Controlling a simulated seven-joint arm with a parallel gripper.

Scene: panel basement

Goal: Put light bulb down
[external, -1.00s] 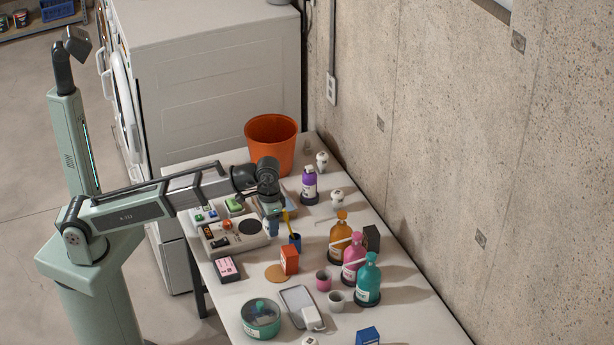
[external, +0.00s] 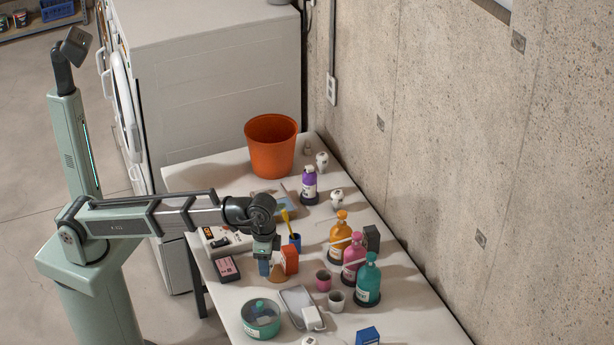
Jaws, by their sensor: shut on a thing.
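My gripper (external: 264,272) points down over the table, just left of the orange box (external: 291,260) and beside the round tan coaster (external: 277,277). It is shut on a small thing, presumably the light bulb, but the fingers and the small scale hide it. I cannot tell whether the held thing touches the table.
The teal bowl (external: 261,319), grey tray (external: 294,296) and pink-black box (external: 228,269) lie close around my gripper. Blue cup (external: 295,243), pink cup (external: 323,281) and several pump bottles (external: 367,280) stand to the right. An orange bucket (external: 270,147) stands at the back.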

